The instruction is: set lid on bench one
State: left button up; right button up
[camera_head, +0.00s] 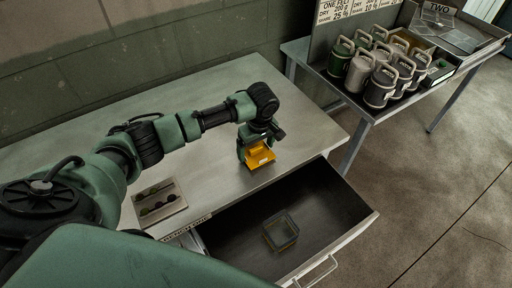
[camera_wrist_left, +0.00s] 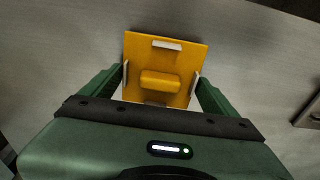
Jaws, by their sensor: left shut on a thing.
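The lid (camera_head: 260,157) is an orange-yellow square plate. In the left wrist view the lid (camera_wrist_left: 165,50) shows a raised block in its middle and pale strips near its edges. My right gripper is not in view.
A shallow tray (camera_head: 160,202) with dark round pieces lies at left. A second table (camera_head: 364,112) holds several handled canisters. The bench top behind the lid is clear.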

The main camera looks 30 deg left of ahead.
aim_at(258, 156)
pick_arm(q)
jog(key=shift+f, duration=0.2)
jog(key=shift+f, duration=0.15)
jog(key=o, duration=1.1)
notch_tip(258, 156, up, 12)
jog(key=d+b, duration=0.1)
jog(key=shift+s+d, duration=0.15)
jog(key=shift+s, duration=0.2)
